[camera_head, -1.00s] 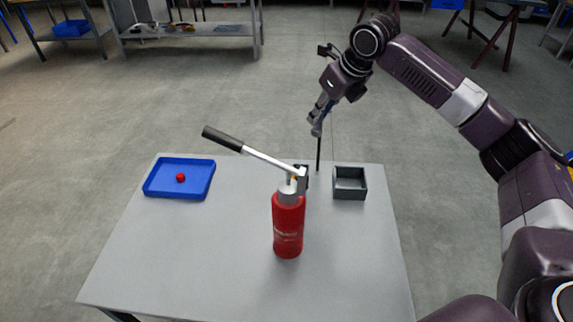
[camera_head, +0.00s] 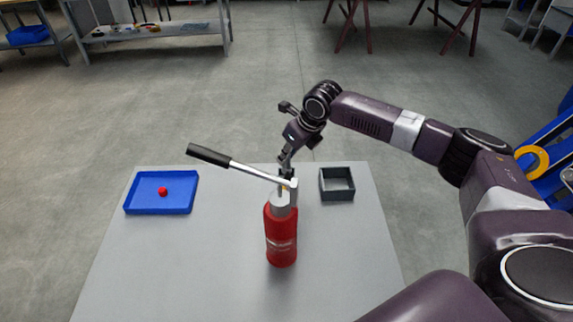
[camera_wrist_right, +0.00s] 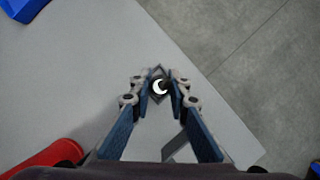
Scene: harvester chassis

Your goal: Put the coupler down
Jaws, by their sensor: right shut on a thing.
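My right gripper (camera_head: 286,160) points down over the far part of the table (camera_head: 180,270), behind the pump handle of the red bottle. In the right wrist view its fingers (camera_wrist_right: 160,88) are closed around a small dark piece with a bright round end, taken as the coupler (camera_wrist_right: 160,87). In the head view the coupler is mostly hidden behind the bottle's top, so I cannot tell whether it touches the table. My left gripper is not in view.
The red bottle (camera_head: 281,240) with its long lever stands close in front of the gripper. A blue tray (camera_head: 140,206) with a red ball (camera_head: 163,191) lies at the left. A dark open box (camera_head: 337,197) stands at the right. The table's front is clear.

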